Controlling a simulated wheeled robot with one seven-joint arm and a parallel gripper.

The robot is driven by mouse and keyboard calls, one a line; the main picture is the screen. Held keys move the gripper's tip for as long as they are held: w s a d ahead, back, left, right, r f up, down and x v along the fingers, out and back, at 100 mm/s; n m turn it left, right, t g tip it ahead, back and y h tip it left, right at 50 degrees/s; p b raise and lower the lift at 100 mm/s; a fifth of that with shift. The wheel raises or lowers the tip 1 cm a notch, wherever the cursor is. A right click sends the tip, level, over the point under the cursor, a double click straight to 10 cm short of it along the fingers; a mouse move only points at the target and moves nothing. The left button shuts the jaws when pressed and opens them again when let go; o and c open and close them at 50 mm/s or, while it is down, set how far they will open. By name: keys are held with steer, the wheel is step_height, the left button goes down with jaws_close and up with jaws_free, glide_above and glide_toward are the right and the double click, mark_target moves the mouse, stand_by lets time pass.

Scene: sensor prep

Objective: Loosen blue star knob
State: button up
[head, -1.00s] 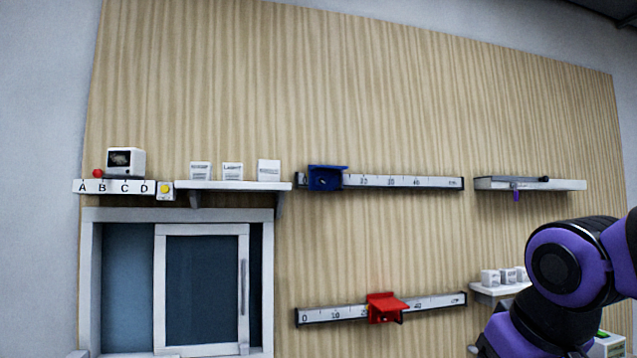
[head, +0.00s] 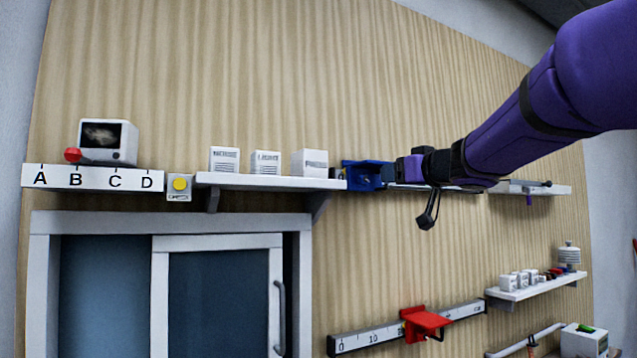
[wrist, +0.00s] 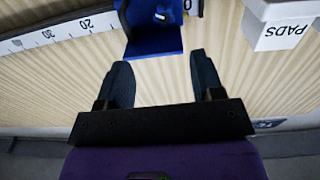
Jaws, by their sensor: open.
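The blue slider bracket (head: 356,176) sits near the left end of the upper ruler rail (wrist: 68,31) on the wood wall. In the wrist view the blue bracket (wrist: 152,42) is just ahead of my fingers, near the top edge. In the head view my gripper (head: 394,172) is right beside the bracket and covers part of the rail. I cannot tell whether it touches.
A white shelf with several white boxes (head: 266,162) ends just left of the bracket; the box marked PADS (wrist: 277,27) is close to my right finger. A red bracket (head: 424,322) sits on a lower rail (head: 372,337). A sliding window (head: 218,300) is at lower left.

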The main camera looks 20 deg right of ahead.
mark_target(366, 180)
steer(key=w, duration=1.1)
steer(key=shift+w+a, duration=0.2)
steer(key=shift+a, duration=0.2)
steer(key=shift+c, duration=0.2)
